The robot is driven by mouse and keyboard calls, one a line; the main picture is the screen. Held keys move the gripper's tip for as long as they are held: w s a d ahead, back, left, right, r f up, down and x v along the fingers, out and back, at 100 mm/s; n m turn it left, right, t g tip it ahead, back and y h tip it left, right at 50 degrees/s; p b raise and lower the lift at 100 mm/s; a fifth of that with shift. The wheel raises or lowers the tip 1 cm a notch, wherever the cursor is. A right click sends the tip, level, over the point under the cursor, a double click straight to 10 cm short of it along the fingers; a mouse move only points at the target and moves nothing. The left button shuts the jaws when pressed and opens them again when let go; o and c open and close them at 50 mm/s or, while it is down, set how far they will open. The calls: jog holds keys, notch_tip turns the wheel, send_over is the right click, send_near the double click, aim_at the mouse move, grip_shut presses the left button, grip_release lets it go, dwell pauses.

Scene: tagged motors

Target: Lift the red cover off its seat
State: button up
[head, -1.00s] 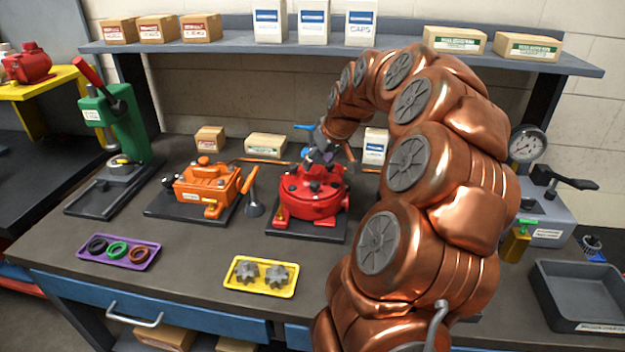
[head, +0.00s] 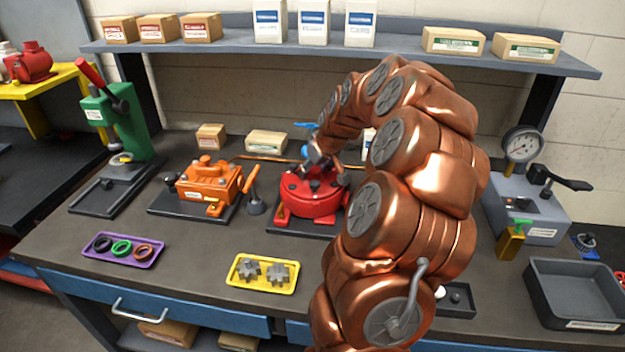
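The red cover (head: 308,188) is the round top of a red unit that stands on a dark base plate (head: 290,229) in the middle of the bench. It looks level and in place on its seat. Dark bolts or knobs show on it. My gripper (head: 318,168) is over the cover's top, pointing down. Its fingers are small, dark and partly hidden by my copper arm, so I cannot tell if they touch the cover or how far apart they are.
An orange unit (head: 208,184) with an upright lever (head: 253,185) stands left of the red one. A yellow tray (head: 262,285) of gears and a purple tray (head: 122,262) of rings lie in front. A gauge unit (head: 530,208) and an empty grey bin (head: 572,318) are at right.

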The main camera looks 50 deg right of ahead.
aim_at(313, 167)
grip_shut()
jog(key=shift+r, duration=0.1)
dwell(0.4)
jog(key=shift+d+r+b, duration=0.1)
jog(key=shift+r+b, duration=0.8)
jog(key=shift+r, duration=0.75)
jog(key=s+a+r+b, duration=0.2)
jog(key=s+a, duration=0.2)
jog(key=a, duration=0.2)
jog(key=s+a+r+b, duration=0.2)
jog(key=s+a+b, duration=0.1)
jog(key=s+a, duration=0.2)
jog(key=shift+s+a+r, duration=0.3)
jog(key=shift+a, duration=0.65)
